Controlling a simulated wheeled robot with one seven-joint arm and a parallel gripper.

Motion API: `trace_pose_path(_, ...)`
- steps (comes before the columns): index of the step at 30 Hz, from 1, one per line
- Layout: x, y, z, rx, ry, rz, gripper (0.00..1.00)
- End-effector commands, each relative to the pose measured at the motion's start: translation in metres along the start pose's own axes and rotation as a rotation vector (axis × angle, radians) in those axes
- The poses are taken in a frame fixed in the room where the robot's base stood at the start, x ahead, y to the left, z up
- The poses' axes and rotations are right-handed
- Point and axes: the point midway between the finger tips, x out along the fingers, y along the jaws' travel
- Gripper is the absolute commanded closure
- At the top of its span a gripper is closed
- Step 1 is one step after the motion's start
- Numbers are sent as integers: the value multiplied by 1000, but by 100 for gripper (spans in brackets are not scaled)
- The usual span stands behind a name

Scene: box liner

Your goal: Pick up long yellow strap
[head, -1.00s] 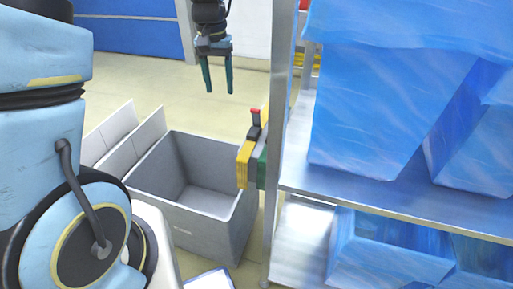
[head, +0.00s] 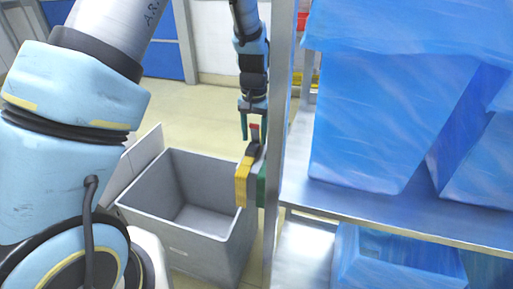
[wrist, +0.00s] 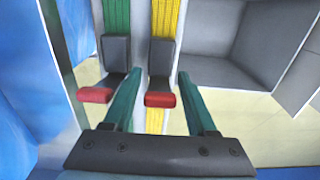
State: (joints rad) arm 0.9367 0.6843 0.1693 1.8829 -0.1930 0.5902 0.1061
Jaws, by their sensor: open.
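The long yellow strap (head: 242,184) hangs at the shelf's left side, with a black buckle and a red tab at its upper end. In the wrist view the yellow strap (wrist: 166,20) runs between my two green fingers, with its black buckle (wrist: 161,57) and red tab (wrist: 160,100). My gripper (head: 254,132) is open and points down at the strap's upper end; in the wrist view the gripper (wrist: 158,78) has gaps on both sides of the buckle. A green strap (head: 261,186) hangs beside the yellow one; this green strap (wrist: 116,18) lies just outside my left finger.
A grey open box (head: 205,245) stands on the floor at the left and looks empty. The metal shelf post (head: 281,110) is close to the right of my gripper. Blue-lined boxes (head: 385,120) fill the shelf. Floor (head: 190,110) behind is clear.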

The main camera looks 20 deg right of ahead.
Motion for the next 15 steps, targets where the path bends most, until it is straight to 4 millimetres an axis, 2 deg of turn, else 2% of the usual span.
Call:
trace_pose_path(3,16,0,0,0,-3,0,43)
trace_pose_path(6,24,0,0,-1,-1,1,43)
trace_pose_path(13,26,0,0,0,1,1,43)
trace_pose_path(15,26,0,0,0,1,1,48)
